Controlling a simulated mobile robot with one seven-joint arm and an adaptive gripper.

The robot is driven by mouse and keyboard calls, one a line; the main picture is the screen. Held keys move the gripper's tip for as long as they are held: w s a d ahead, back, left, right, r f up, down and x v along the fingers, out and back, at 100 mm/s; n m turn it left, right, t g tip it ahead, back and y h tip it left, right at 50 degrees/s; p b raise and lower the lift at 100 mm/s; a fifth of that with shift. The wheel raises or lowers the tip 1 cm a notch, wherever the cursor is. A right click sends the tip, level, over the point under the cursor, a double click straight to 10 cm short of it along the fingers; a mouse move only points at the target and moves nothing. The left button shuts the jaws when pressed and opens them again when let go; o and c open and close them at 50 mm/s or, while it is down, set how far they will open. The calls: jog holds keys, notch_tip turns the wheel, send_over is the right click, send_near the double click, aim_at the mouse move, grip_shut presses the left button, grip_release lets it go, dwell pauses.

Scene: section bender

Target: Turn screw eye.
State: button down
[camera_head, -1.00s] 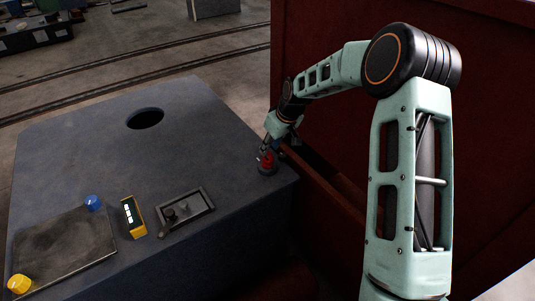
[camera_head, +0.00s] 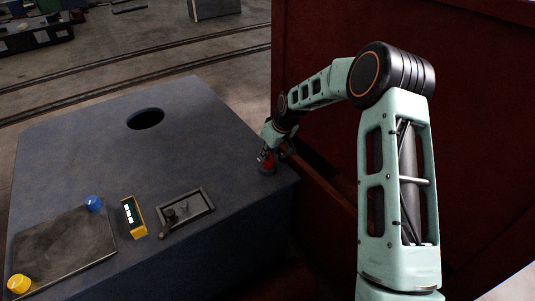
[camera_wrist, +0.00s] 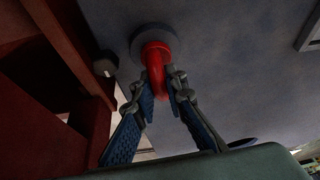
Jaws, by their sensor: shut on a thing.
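The red screw eye (camera_head: 267,163) stands near the right corner of the grey machine top (camera_head: 190,115). In the wrist view the screw eye (camera_wrist: 156,62) rises from a round grey base (camera_wrist: 152,42). My gripper (camera_head: 266,152) is at the screw eye, reaching it from above. In the wrist view my gripper's (camera_wrist: 162,88) two blue-padded fingers close on the red ring, one on each side. The fingers hide part of the ring.
A dark red wall (camera_head: 420,60) and ledge stand close along the right of the machine top. A round hole (camera_head: 145,118) lies farther back.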

jog(key=shift+f+m+b, duration=0.15)
jog(key=shift+m+b, duration=0.15)
jog(key=shift+b, duration=0.1)
jog(key=shift+m, duration=0.3)
jog(key=c, duration=2)
grip_release()
jog(key=shift+o, duration=0.2)
jog(key=shift+r, duration=0.25)
